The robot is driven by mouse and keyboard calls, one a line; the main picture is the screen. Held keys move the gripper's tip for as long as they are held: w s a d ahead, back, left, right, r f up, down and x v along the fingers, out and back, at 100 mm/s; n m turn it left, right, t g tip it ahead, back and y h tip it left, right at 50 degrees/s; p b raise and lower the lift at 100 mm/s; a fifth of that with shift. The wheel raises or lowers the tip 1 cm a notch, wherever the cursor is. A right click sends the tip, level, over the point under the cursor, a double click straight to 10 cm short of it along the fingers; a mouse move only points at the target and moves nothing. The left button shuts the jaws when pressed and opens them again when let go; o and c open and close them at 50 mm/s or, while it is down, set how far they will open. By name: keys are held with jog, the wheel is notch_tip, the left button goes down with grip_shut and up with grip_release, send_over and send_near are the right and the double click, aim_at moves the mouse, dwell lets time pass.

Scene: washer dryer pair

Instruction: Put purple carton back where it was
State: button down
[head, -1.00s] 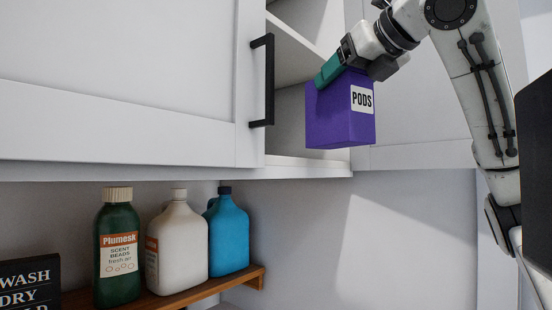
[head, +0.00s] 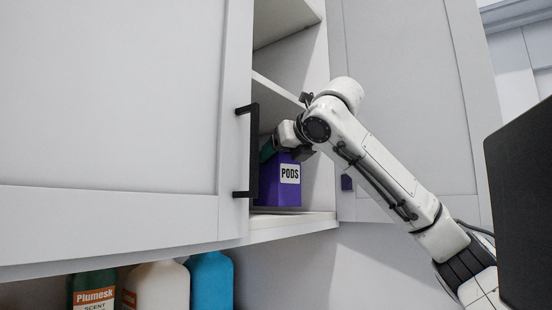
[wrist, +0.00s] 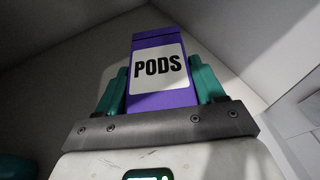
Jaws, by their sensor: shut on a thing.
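The purple carton (head: 279,187) with a white PODS label stands upright inside the open wall cabinet, at the lower shelf (head: 290,220). In the head view I cannot tell whether its base touches the shelf. In the wrist view the carton (wrist: 160,97) sits between the two teal fingers of my gripper (wrist: 162,88), one on each side. My gripper (head: 272,152) is shut on the carton near its top. The cabinet's black door handle partly hides the carton's left side.
The left cabinet door (head: 110,100) with its black handle (head: 250,150) stands close to the carton's left. A middle shelf (head: 275,93) lies above my gripper. Below the cabinet stand a green bottle (head: 93,290), a white jug (head: 157,287) and a blue jug (head: 211,282).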

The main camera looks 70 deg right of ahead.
jog(key=shift+w+d+f+p, duration=0.3)
jog(key=shift+w+d+f, duration=0.15)
jog(key=shift+w+f, duration=0.25)
jog(key=shift+f, duration=0.1)
jog(key=shift+f, duration=0.1)
jog(key=shift+c, duration=0.6)
grip_release()
jog(key=shift+r, duration=0.25)
jog(key=b+v, duration=0.4)
jog(key=v, duration=0.8)
